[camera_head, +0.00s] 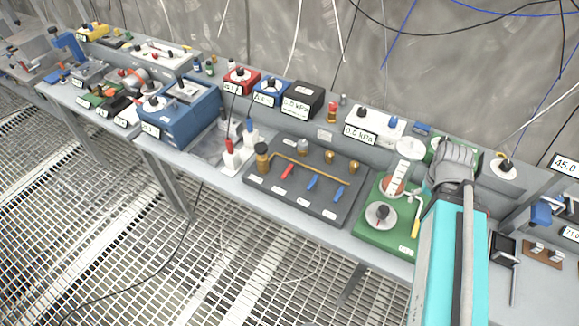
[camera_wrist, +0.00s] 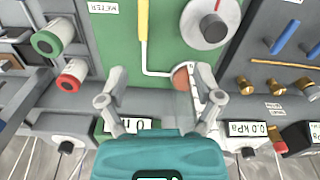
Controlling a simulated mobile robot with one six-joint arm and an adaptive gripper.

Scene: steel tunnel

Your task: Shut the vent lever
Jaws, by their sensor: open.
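A green board (camera_head: 365,243) stands on the bench at right and fills the middle of the wrist view (camera_wrist: 175,45). It carries a yellow-handled lever (camera_head: 415,228), whose handle points toward the bench's front edge; it also shows in the wrist view (camera_wrist: 142,22). A bent white tube (camera_wrist: 146,67) runs by the handle. A dark manifold plate (camera_head: 262,203) holds a red lever (camera_head: 287,171) and two blue levers (camera_head: 312,181). No vent label is readable. My gripper (camera_wrist: 159,85) is open and empty above the green board's back part, apart from the levers.
A round grey dial (camera_head: 381,215) and a copper-coloured disc (camera_wrist: 181,76) sit on the green board. A kPa display (camera_head: 360,134) stands behind. A blue box (camera_head: 180,118) and other devices line the bench to the left. Black holders (camera_head: 503,249) lie at right.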

